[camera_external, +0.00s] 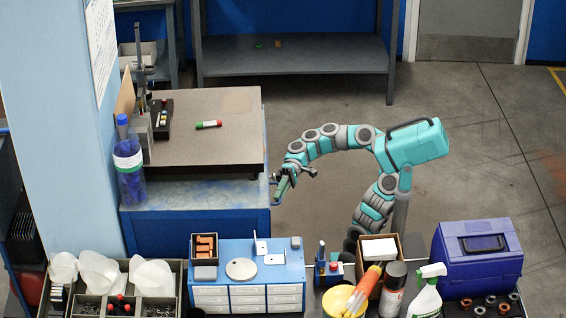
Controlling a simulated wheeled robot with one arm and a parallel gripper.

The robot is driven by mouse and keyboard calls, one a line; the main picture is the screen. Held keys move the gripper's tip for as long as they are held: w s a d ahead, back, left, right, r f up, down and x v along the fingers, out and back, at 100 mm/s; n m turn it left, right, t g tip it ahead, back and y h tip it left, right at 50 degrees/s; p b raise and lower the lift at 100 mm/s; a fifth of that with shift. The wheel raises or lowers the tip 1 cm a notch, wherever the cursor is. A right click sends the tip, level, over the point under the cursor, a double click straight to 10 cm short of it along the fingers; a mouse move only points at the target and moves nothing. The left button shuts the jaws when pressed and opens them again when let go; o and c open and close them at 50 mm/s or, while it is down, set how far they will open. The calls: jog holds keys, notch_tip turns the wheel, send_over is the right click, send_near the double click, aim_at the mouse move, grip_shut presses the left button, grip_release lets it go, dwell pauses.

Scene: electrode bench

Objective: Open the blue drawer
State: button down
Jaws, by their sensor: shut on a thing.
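A blue cabinet (195,230) stands under a thick granite-like plate (205,150). The blue drawer's front appears to be on the cabinet's right-hand side, turned away from the camera, so I cannot tell how far open it is. My gripper (276,188) is at the cabinet's upper right edge, just below the level of the plate. It is shut on what appears to be the drawer's handle, which is mostly hidden by the fingers. My teal and grey arm reaches over to it from the right.
A front bench holds a blue small-drawer unit (250,273), a spray bottle (428,290) and a dark blue case (478,255). Floor (300,225) right of the cabinet is clear.

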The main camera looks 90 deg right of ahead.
jog(key=s+b, duration=0.3)
jog(key=s, duration=0.5)
jog(key=shift+s, duration=0.3)
jog(key=c, duration=0.9)
grip_release()
jog(key=shift+d, duration=0.15)
jog(key=shift+v, duration=3.8)
jog(key=shift+s, duration=0.1)
